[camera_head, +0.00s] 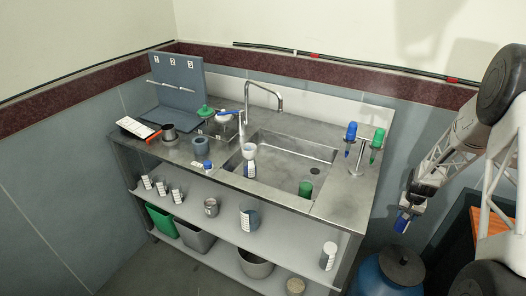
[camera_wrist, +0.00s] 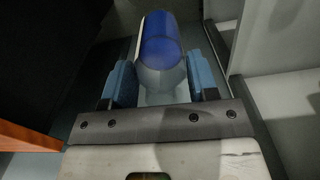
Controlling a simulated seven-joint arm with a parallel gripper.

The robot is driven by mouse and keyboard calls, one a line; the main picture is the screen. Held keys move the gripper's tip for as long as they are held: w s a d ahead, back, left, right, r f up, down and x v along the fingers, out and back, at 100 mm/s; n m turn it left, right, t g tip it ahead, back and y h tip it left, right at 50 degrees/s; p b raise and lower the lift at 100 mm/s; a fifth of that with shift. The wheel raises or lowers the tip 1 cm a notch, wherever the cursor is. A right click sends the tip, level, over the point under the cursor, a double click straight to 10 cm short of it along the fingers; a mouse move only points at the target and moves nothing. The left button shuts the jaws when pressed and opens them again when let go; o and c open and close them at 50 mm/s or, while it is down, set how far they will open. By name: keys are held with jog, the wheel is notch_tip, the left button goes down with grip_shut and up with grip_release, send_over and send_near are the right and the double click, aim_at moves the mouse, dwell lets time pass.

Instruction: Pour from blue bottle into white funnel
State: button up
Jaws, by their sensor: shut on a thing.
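My gripper (camera_head: 408,208) is to the right of the bench, well away from the funnel. It is shut on the blue bottle (camera_head: 402,222). In the wrist view my gripper (camera_wrist: 163,82) has its two blue pads on either side of the blue bottle (camera_wrist: 160,35), which shows a blue end and a paler grey part. The white funnel (camera_head: 249,149) sits upright at the sink's front left edge, on a labelled vessel (camera_head: 249,169). The bottle's mouth and contents cannot be seen.
The steel bench (camera_head: 345,205) has a sink with a tap (camera_head: 278,100). A stand with blue and green items (camera_head: 358,152) is at its right end. A blue drum (camera_head: 385,278) stands below my gripper. Shelves underneath hold beakers and bins.

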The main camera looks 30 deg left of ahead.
jog(key=w+a+r+m, duration=0.2)
jog(key=a+r+m, duration=0.25)
jog(key=r, duration=0.55)
jog(key=w+a+r+m, duration=0.3)
jog(key=a+r+m, duration=0.15)
jog(key=r, duration=0.45)
jog(key=w+a+r+m, duration=0.25)
jog(key=r+m, duration=0.35)
jog(key=r, duration=0.4)
jog(key=s+a+r+n, duration=0.2)
jog(key=s+a+r, duration=0.6)
jog(key=a, duration=0.5)
jog(key=s+a+r+n, duration=0.1)
jog(key=s+a+r, duration=0.5)
jog(key=a+r, duration=0.6)
jog(key=s+a+r+n, duration=0.2)
jog(key=s+a+r, duration=0.5)
jog(key=a, duration=0.8)
jog(key=a+f+n, duration=0.1)
jog(key=a+f, duration=1)
jog(key=f, duration=0.2)
jog(key=s+a+f, duration=0.1)
jog(key=a+f, duration=0.9)
jog(key=f, duration=0.4)
jog(key=shift+a+n, duration=0.4)
jog(key=shift+d, duration=0.2)
